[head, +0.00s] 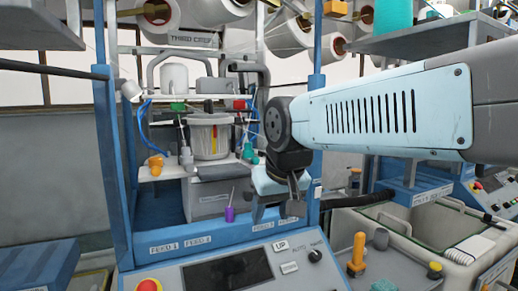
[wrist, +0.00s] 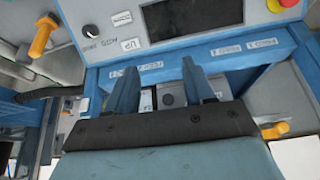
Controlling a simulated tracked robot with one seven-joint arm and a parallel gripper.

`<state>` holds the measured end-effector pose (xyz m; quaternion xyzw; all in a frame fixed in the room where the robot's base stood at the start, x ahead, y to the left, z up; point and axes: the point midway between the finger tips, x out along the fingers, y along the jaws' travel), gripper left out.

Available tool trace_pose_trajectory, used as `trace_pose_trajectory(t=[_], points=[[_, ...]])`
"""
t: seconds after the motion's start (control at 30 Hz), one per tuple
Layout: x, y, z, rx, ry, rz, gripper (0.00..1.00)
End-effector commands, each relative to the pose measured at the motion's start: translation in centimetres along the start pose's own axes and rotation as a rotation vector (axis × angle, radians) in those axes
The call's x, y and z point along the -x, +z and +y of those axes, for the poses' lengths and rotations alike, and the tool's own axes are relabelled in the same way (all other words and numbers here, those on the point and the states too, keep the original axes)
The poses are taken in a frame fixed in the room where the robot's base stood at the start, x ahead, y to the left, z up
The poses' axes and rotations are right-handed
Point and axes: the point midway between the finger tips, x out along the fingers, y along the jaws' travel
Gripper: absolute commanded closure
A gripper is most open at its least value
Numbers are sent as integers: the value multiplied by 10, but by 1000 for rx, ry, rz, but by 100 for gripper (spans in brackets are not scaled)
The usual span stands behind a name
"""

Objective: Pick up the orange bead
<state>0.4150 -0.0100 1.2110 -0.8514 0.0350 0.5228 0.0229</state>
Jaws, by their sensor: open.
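No thing that is clearly a round orange bead shows. A small orange piece (head: 154,165) with an uneven shape sits on the white shelf at the left in the head view; I cannot tell if it is the bead. An orange upright handle-like piece (head: 357,252) stands at the lower right, and it also shows in the wrist view (wrist: 42,36). My gripper (head: 277,210) hangs in front of the machine's right side, well right of the small orange piece. In the wrist view my gripper (wrist: 159,66) is open, with nothing held between its fingers.
A control panel (head: 228,270) with a red button (head: 149,286) lies below. Blue uprights (head: 110,160) flank the machine. A purple piece (head: 230,214) stands on the blue ledge, and a clear tub (head: 209,138) is on the shelf. A bin (head: 400,240) is at right.

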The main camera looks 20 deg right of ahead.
Motion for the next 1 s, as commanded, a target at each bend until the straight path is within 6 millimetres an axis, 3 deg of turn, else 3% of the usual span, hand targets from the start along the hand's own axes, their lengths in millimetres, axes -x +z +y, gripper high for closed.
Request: trace_pose_trajectory(t=[0.3, 0.6, 0.8, 1.0], points=[[57, -135, 18, -280, 140, -56, 47], [91, -248, 45, -580, 278, -75, 47], [101, -292, 61, -726, 339, -73, 47], [101, -305, 68, -780, 362, -72, 47]])
